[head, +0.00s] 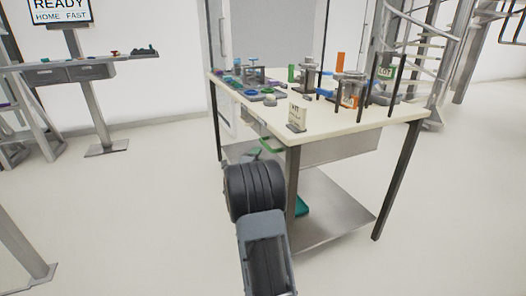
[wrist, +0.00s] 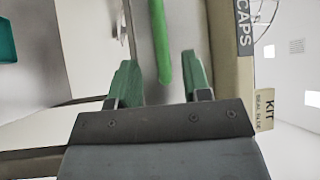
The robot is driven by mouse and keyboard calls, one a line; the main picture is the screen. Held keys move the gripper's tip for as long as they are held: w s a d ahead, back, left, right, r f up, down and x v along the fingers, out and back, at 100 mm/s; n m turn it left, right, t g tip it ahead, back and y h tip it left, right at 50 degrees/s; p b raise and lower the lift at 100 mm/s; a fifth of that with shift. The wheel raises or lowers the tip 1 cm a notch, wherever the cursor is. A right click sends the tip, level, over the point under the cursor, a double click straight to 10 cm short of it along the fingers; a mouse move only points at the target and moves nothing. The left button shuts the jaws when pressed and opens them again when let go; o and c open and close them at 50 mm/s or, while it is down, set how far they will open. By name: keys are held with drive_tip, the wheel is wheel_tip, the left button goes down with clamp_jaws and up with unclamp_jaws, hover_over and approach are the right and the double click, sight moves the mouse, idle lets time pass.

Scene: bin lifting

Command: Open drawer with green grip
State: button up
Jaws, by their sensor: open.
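The green grip (wrist: 160,42) is a long bar in the upper middle of the wrist view, in front of a grey drawer front (wrist: 190,25). My gripper (wrist: 160,72) is open, with one green-padded finger on each side of the bar's line. The near end of the bar lies between the fingertips, and I cannot tell whether either finger touches it. In the head view, green (head: 270,147) shows below the table's near-left edge, just beyond my wrist; my arm partly hides that area. The drawer looks shut.
The table (head: 350,126) carries several parts, posts and a KIT card (head: 297,117). A CAPS label (wrist: 245,25) sits on the table edge beside the drawer. A teal bin (head: 301,206) stands on the lower shelf.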

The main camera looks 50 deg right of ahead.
drive_tip(key=x, duration=0.6)
drive_tip(key=shift+d+b, duration=0.25)
drive_tip(key=shift+b, duration=0.15)
drive_tip(key=shift+w+r, duration=0.1)
drive_tip(key=shift+w, duration=0.05)
drive_tip(key=shift+c, duration=0.3)
clamp_jaws()
drive_tip(key=shift+a, duration=0.1)
